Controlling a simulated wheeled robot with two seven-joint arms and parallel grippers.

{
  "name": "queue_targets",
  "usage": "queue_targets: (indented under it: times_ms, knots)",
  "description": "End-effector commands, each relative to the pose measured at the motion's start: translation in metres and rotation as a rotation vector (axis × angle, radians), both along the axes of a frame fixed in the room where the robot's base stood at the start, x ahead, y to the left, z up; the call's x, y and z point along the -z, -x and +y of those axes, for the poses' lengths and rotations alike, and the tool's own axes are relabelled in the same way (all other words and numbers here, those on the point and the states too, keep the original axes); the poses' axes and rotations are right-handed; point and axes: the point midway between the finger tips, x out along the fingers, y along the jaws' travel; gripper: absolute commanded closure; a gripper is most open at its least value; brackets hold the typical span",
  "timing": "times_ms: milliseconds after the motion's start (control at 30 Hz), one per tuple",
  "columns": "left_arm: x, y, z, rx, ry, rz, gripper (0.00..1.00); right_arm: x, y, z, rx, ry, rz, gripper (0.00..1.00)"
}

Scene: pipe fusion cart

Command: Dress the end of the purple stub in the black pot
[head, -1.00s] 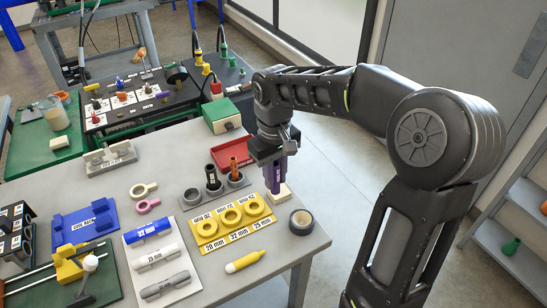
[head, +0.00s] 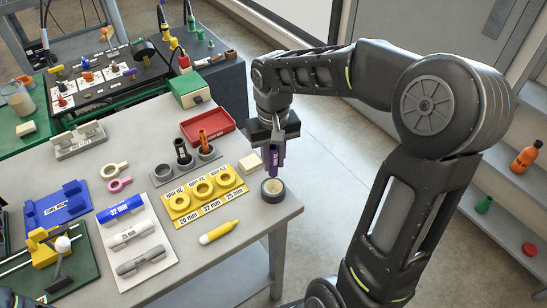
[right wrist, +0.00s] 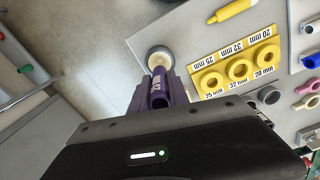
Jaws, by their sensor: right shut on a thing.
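My right gripper (head: 273,143) is shut on the purple stub (head: 274,163), which hangs upright with its lower end just above or at the black pot, near the table's right corner. The black pot (head: 272,192) is low and round, with a pale inside. In the right wrist view the purple stub (right wrist: 158,98) sits between the fingers of my right gripper (right wrist: 158,90). The pot's pale inside (right wrist: 160,57) shows just beyond it. I cannot tell whether the stub's end touches the pot. My left gripper is not in view.
A cream block (head: 249,166) and the yellow holder with rings (head: 202,197) stand close by. A yellow marker (head: 219,232) lies in front. Cups with a black tube (head: 184,154) and an orange tube (head: 204,141) stand behind. The table edge is just right of the pot.

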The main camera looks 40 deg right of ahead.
Motion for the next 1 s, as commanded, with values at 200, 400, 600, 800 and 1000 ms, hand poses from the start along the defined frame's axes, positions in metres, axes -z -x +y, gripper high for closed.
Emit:
queue_targets:
  times_ms: [200, 400, 600, 800, 1000]
  knots:
    - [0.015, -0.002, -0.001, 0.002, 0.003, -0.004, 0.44, 0.021, 0.0, 0.0, 0.0, 0.0, 0.001, 1.0]
    - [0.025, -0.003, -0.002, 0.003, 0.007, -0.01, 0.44, 0.037, 0.0, 0.0, 0.0, -0.001, 0.002, 1.0]
    - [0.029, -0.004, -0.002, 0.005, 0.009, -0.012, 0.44, 0.044, 0.0, 0.0, 0.0, 0.0, 0.001, 1.0]
    - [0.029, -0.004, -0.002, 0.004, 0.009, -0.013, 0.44, 0.044, 0.0, 0.0, 0.0, 0.0, 0.0, 1.0]
    - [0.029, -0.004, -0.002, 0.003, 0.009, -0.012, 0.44, 0.044, 0.0, 0.0, 0.0, 0.0, 0.0, 1.0]
